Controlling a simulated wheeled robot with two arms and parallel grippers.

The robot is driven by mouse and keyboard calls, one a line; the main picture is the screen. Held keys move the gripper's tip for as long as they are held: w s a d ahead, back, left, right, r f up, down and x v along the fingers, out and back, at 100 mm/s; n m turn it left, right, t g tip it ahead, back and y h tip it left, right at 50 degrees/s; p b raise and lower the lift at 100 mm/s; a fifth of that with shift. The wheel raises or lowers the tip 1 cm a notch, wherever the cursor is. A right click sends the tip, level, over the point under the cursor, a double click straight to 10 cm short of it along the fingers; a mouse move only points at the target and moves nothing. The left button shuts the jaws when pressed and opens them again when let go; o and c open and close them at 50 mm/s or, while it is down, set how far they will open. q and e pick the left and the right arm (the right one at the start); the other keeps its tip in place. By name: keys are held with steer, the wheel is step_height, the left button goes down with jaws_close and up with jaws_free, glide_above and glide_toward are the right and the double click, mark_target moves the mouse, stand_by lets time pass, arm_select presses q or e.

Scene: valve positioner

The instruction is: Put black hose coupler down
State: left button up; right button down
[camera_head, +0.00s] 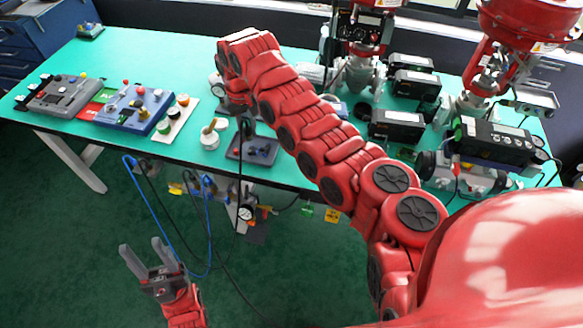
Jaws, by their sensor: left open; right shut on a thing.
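My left gripper (143,258) is open and empty, low at the left, over the green floor in front of the table. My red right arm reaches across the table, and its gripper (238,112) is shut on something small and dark. This seems to be the black hose coupler (246,128), with a black hose hanging below it over the table's front edge. The arm and gripper partly hide the coupler. A dark grey tray (233,150) with small dark parts lies just below the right gripper on the table. I cannot tell whether the coupler touches it.
The green table (160,50) has free room at the back left. Red valves and black instruments (397,125) crowd the right. Blue and black hoses (152,215) hang in front.

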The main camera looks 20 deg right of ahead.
steer(key=s+a+f+m, duration=0.2)
steer(key=s+a+f, duration=0.1)
steer(key=s+f, duration=0.45)
steer(key=m+b, duration=0.1)
steer(key=b, duration=0.2)
glide_toward(288, 168)
steer(key=s+a+f, duration=0.1)
steer(key=a, duration=0.1)
steer(key=s+a+f, duration=0.1)
steer(key=s, duration=0.1)
steer(key=shift+s+a+f, duration=0.25)
steer(key=shift+a+f, duration=0.1)
steer(key=shift+f, duration=0.05)
steer(key=w+d, duration=0.3)
steer(key=shift+r, duration=0.2)
steer(key=shift+w+d, duration=0.1)
steer(key=shift+d, duration=0.15)
steer(key=shift+w+d+f+p, duration=0.1)
steer(key=shift+d+f+p, duration=0.05)
steer(key=shift+p, duration=0.15)
steer(key=shift+f+p, duration=0.4)
steer(key=shift+f, duration=0.15)
steer(key=shift+f+p, duration=0.3)
steer(key=shift+f, duration=0.9)
